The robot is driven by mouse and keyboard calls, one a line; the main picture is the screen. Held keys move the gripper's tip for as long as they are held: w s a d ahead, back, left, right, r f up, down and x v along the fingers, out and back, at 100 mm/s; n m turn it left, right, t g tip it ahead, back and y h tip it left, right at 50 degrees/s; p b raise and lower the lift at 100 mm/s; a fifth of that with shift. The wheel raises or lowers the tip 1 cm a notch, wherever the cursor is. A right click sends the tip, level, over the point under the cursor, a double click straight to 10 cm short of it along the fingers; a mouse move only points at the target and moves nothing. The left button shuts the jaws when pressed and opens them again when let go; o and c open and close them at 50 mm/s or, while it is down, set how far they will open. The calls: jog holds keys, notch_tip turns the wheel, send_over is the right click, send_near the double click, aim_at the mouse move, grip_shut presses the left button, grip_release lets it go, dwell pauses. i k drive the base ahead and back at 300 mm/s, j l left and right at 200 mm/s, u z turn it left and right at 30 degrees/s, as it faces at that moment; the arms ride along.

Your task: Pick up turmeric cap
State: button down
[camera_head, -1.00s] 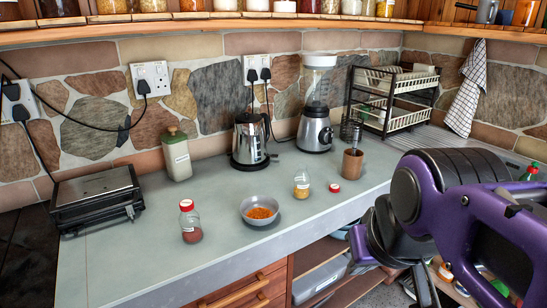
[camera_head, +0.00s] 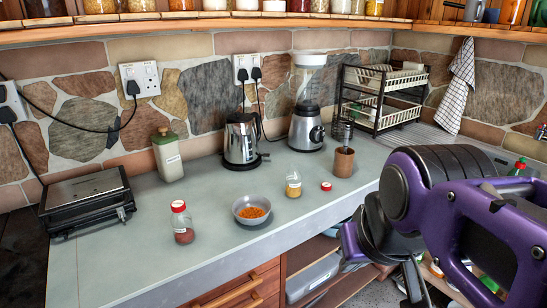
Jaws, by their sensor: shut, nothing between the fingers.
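A small red cap with a pale label (camera_head: 326,186) lies on the grey counter, just right of an open glass jar of yellow powder (camera_head: 293,185). The cap and the jar are apart. My purple and dark grey arm fills the lower right of the view. My gripper (camera_head: 412,286) hangs at the lower end of the arm, in front of the counter's front edge and away from the cap. Its dark fingers look shut and empty, and they are partly hidden by the arm and cut by the frame's bottom edge.
A bowl of orange food (camera_head: 244,218) and a red-capped jar (camera_head: 181,226) stand left of the yellow jar. A brown cup with utensils (camera_head: 343,163) stands close behind the cap. A kettle (camera_head: 241,142) and blender (camera_head: 306,122) stand further back. Open shelves lie below the counter.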

aim_at(326, 186)
jog(key=i+l+u, duration=0.35)
jog(key=l, duration=0.4)
jog(key=i+l+u, duration=0.2)
jog(key=i+l, duration=0.1)
jog(key=l, duration=0.1)
